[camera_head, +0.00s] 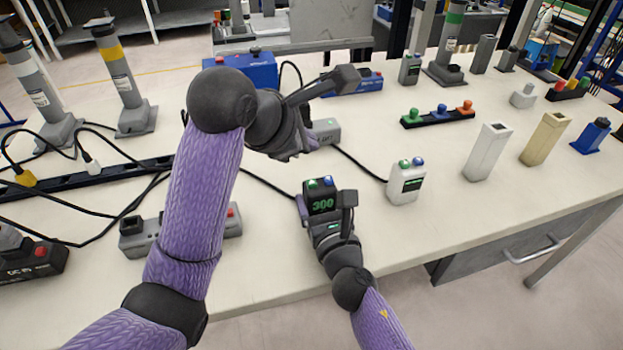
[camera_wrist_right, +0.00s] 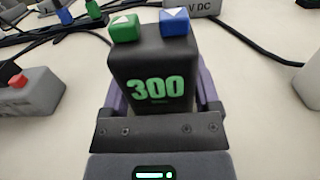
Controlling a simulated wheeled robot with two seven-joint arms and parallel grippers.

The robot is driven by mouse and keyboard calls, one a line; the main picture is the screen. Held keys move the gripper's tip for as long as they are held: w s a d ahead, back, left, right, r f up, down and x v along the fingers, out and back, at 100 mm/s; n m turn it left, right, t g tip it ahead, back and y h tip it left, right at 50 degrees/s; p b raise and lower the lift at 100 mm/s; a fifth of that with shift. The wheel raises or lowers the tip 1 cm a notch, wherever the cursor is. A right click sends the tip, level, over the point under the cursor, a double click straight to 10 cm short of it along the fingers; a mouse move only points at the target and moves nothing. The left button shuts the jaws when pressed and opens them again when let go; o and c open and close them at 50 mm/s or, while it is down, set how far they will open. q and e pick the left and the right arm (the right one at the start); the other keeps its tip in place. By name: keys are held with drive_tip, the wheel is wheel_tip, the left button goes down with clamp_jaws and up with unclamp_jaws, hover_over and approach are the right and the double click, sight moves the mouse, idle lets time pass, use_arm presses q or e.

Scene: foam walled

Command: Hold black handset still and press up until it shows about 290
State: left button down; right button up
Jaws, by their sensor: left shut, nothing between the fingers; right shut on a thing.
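The black handset (camera_head: 321,203) stands near the front edge of the table and its display reads 300 in green digits. The right wrist view shows it close up (camera_wrist_right: 152,70), with a green button (camera_wrist_right: 124,27) and a blue button (camera_wrist_right: 174,22) on top, each with a white arrow mark. My right gripper (camera_head: 326,212) is shut on the handset, with a finger on each side. My left gripper (camera_head: 350,77) is shut and empty, held above the table behind the handset, apart from its buttons.
A white handset (camera_head: 407,184) with green and blue buttons stands to the right. A grey box with a red button (camera_head: 233,218) lies to the left. A black power strip (camera_head: 90,177) and several cables cross the left side. A white block (camera_head: 487,152) and a tan block (camera_head: 545,139) stand farther right.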

drive_tip(key=o, duration=1.2)
drive_tip(key=shift+s, duration=0.1)
